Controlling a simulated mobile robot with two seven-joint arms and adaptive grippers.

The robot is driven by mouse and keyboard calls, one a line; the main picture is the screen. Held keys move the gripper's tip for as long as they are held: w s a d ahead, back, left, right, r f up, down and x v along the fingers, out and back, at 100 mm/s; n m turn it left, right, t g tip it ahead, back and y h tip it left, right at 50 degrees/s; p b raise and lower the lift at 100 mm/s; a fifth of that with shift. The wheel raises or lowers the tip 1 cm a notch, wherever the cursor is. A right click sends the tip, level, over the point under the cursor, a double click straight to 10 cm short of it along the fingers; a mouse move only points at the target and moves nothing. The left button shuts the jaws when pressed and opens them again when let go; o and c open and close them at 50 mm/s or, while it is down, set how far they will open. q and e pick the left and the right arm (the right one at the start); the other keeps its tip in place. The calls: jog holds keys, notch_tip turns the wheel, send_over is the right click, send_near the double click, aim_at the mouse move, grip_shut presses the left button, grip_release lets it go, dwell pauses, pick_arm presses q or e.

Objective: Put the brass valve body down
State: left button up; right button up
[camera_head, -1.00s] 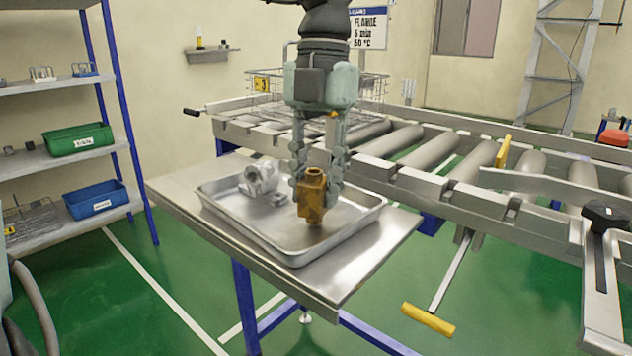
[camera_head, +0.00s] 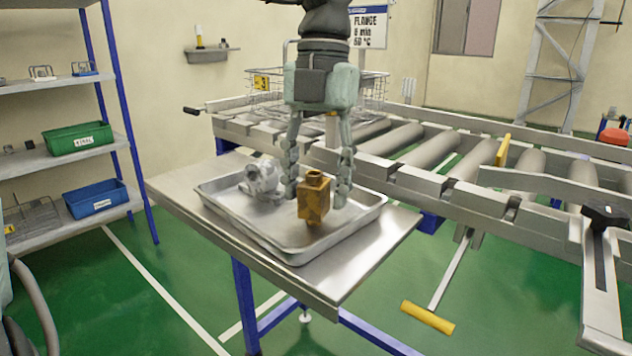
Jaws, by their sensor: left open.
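The brass valve body (camera_head: 314,198) stands upright in the metal tray (camera_head: 232,222), toward its right part. My left gripper (camera_head: 318,196) comes down from above with its fingers spread wide, one on each side of the brass body. Gaps show between the fingers and the body. A grey metal housing (camera_head: 262,178) sits in the tray to the left, close to the left finger. My right gripper is not in view.
The tray lies on a steel table (camera_head: 362,262) with blue legs. A roller conveyor (camera_head: 430,150) runs behind and to the right, with a wire basket (camera_head: 265,90) on it. A shelf with a green bin (camera_head: 78,140) and a blue bin (camera_head: 97,200) stands at left.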

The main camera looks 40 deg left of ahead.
pick_arm(q)
notch_tip(320, 180, up, 12)
jog(key=w, duration=0.1)
jog(key=shift+w+a+p, duration=0.15)
jog(key=shift+w+p, duration=0.15)
jog(key=shift+w, duration=0.05)
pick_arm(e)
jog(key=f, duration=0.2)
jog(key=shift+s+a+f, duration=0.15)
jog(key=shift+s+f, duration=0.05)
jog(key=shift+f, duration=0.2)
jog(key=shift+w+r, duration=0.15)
